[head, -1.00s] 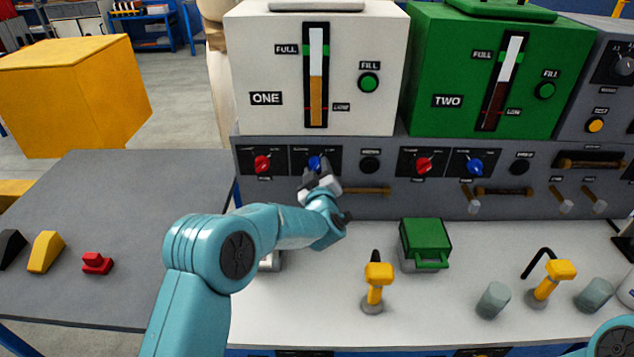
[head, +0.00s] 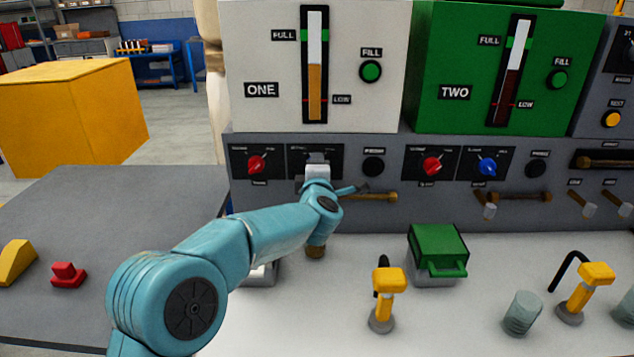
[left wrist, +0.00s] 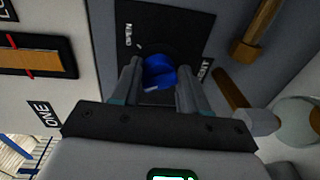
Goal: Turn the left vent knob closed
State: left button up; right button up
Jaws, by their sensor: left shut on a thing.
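The left vent knob is blue and shows in the left wrist view (left wrist: 158,72), on a black plate with an "OPEN" label and a partly covered label reading "...ENT". My left gripper (left wrist: 158,84) has one finger on each side of the knob and is shut on it. In the head view my left gripper (head: 318,165) reaches the black plate (head: 300,150) under the white box marked ONE. There it hides the blue knob. My right gripper is in neither current view.
A red knob (head: 257,164) sits left of the gripper and a black button (head: 373,166) right of it. A brown bar handle (head: 377,196) juts out below. A green case (head: 438,252) and a yellow-headed tap (head: 388,280) stand on the white counter.

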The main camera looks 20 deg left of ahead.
pick_arm(q)
jog(key=shift+a+r+n+b, duration=0.1)
jog(key=shift+r+n+b, duration=0.05)
jog(key=shift+n+b, duration=0.65)
jog(key=shift+a+r+n+b, duration=0.15)
jog(key=shift+n+b, duration=0.45)
jog(key=shift+n, duration=0.4)
jog(key=shift+r, duration=0.1)
jog(key=o, duration=1)
jog(key=shift+d+f, duration=0.1)
jog(key=shift+f, duration=0.1)
